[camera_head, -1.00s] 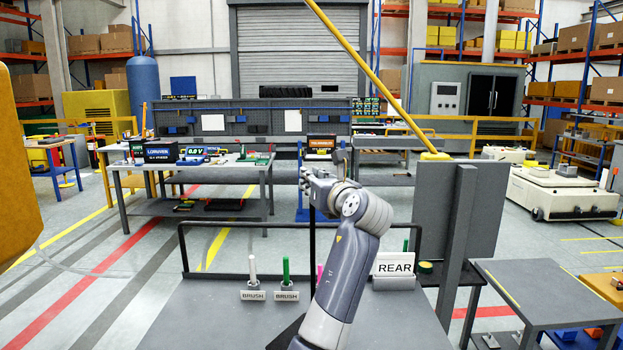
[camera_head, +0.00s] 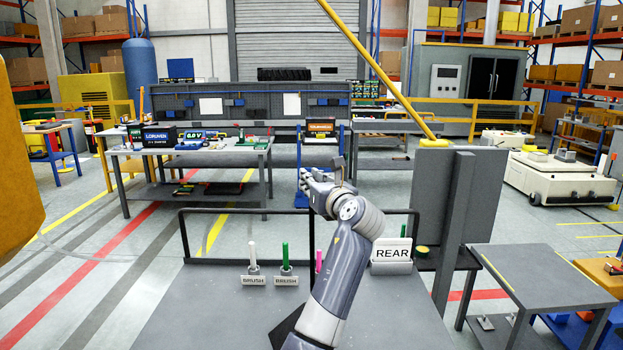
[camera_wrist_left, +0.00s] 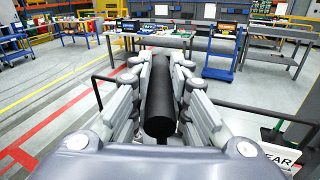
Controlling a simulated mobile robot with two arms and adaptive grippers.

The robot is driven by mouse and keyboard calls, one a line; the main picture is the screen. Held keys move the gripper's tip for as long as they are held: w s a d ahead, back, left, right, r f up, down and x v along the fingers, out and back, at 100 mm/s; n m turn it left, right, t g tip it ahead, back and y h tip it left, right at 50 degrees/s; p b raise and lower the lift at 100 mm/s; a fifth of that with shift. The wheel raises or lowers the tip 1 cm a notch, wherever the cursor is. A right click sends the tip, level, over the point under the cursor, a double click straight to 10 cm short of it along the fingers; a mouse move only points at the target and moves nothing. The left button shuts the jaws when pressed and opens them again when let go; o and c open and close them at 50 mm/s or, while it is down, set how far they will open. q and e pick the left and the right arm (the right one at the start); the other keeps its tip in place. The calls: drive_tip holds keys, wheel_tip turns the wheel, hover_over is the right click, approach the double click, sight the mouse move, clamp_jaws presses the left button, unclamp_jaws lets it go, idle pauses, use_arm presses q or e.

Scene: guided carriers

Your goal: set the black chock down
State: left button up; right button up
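The black chock (camera_wrist_left: 160,105) is a long dark bar with a round near end. In the left wrist view it lies lengthwise between the pale finger pads of my left gripper (camera_wrist_left: 163,72), which is shut on it. In the head view my left gripper (camera_head: 322,182) is held up over the far rail of the grey tray top (camera_head: 200,310), at the end of the arm rising from the bottom middle. The chock cannot be made out there. My right gripper is out of view.
The tray top carries a white brush (camera_head: 253,256), a green brush (camera_head: 286,257) and a REAR sign (camera_head: 392,253). A grey panel with a post (camera_head: 455,200) stands at the right, beside a low grey table (camera_head: 545,275). A workbench (camera_head: 190,147) stands beyond open floor.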

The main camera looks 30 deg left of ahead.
use_arm(q)
drive_tip(key=o, duration=0.3)
drive_tip(key=shift+d, duration=0.1)
drive_tip(key=shift+s, duration=0.15)
idle(0.4)
drive_tip(key=shift+s+d, duration=0.15)
drive_tip(key=shift+d, duration=0.2)
drive_tip(key=b+v, duration=0.3)
drive_tip(key=v, duration=0.8)
drive_tip(key=shift+b, duration=0.3)
drive_tip(key=shift+s+r, duration=0.1)
